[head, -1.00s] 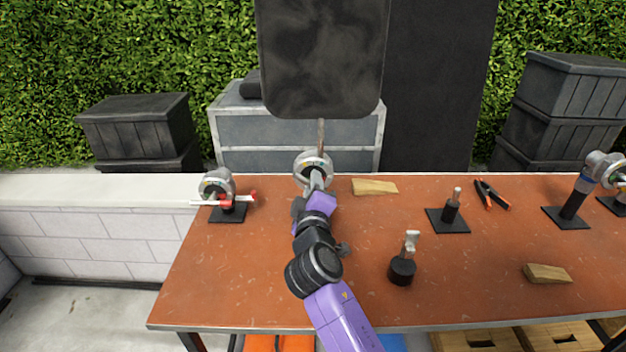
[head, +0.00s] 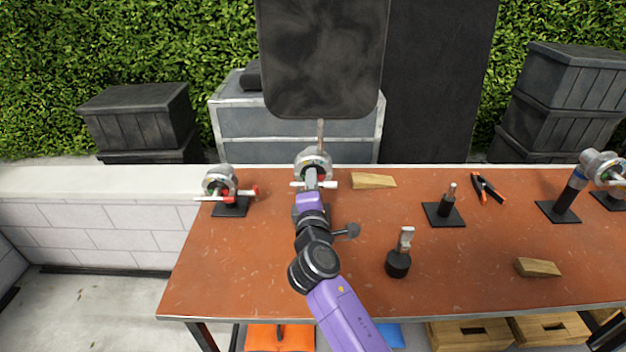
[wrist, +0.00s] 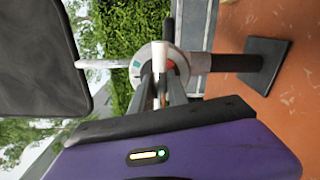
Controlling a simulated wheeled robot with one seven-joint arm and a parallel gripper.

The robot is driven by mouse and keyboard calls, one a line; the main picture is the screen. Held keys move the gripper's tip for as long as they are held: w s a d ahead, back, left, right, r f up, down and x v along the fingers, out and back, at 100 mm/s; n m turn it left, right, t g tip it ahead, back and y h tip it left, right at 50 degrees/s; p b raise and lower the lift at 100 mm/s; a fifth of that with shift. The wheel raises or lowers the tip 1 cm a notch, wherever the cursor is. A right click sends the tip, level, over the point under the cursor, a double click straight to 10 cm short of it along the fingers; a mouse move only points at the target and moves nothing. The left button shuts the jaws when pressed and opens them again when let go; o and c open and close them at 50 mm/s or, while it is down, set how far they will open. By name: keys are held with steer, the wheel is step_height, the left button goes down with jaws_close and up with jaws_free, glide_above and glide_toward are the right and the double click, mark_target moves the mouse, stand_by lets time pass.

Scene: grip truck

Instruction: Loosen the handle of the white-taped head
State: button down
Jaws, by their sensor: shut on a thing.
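The grip head (head: 314,160) at the table's back centre is grey and round, on a stand with a black base plate (wrist: 265,65). A thin rod (head: 320,134) rises from it to a large black panel (head: 322,60). Its handle (head: 328,185) is a bar with white ends, lying about level across the front of the head. My gripper (head: 311,182) reaches it from the front and is shut on the handle. In the wrist view, the white handle (wrist: 157,58) shows at the fingers (wrist: 163,88). The exact contact is partly hidden.
A similar head with a red-taped handle (head: 240,192) stands at the left. A wooden wedge (head: 373,181) lies just right of the held head. Several stands, orange-handled pliers (head: 487,189) and another wedge (head: 537,267) are further right. The table's (head: 240,270) front left is clear.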

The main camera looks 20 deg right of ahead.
stand_by(0.5)
steer(key=c, duration=1.2)
jaws_free()
steer(key=shift+a, duration=0.1)
steer(key=v, duration=0.7)
steer(key=shift+s+b, duration=0.35)
steer(key=shift+b, duration=0.1)
steer(key=shift+o, duration=0.2)
steer(key=shift+r, duration=0.1)
